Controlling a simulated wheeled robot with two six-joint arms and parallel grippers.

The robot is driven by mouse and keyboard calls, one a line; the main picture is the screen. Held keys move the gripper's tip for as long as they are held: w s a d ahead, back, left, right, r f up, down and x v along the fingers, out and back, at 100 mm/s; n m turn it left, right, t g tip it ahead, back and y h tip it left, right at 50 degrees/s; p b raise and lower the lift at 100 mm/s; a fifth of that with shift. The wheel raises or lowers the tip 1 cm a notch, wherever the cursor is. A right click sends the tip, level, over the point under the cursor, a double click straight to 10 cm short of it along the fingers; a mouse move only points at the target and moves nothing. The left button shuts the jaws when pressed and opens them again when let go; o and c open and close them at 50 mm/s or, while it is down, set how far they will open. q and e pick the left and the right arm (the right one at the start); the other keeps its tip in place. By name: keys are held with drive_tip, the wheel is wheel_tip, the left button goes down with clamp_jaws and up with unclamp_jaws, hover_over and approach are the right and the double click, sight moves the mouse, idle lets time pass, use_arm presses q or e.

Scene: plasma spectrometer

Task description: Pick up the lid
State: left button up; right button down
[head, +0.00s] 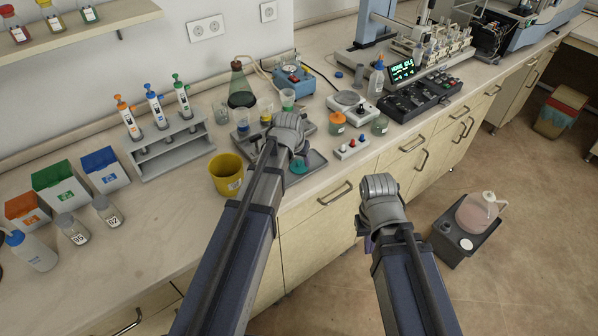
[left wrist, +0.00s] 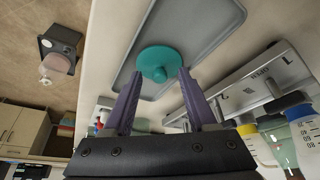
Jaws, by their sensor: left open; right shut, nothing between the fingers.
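The lid is a teal disc with a small round knob (left wrist: 158,58), lying knob-up on a grey tray (left wrist: 208,42). In the head view, part of the lid (head: 299,167) shows beside my left wrist. My left gripper (left wrist: 159,73) is open, its two purple fingers pointing at the lid with the knob between their tips in the picture. Whether they touch it I cannot tell. In the head view my left wrist (head: 288,132) hides its fingers. My right gripper (head: 368,243) is shut and empty, mostly hidden under its wrist, in front of the drawers.
Graduated beakers, one yellow-banded (left wrist: 247,132), stand close by a grey rack (left wrist: 240,88). A small switch box (head: 351,148) and an orange-lidded jar (head: 337,122) stand to the right. The bench front edge is close.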

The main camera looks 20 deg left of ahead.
use_arm(q)
clamp_jaws()
idle(0.4)
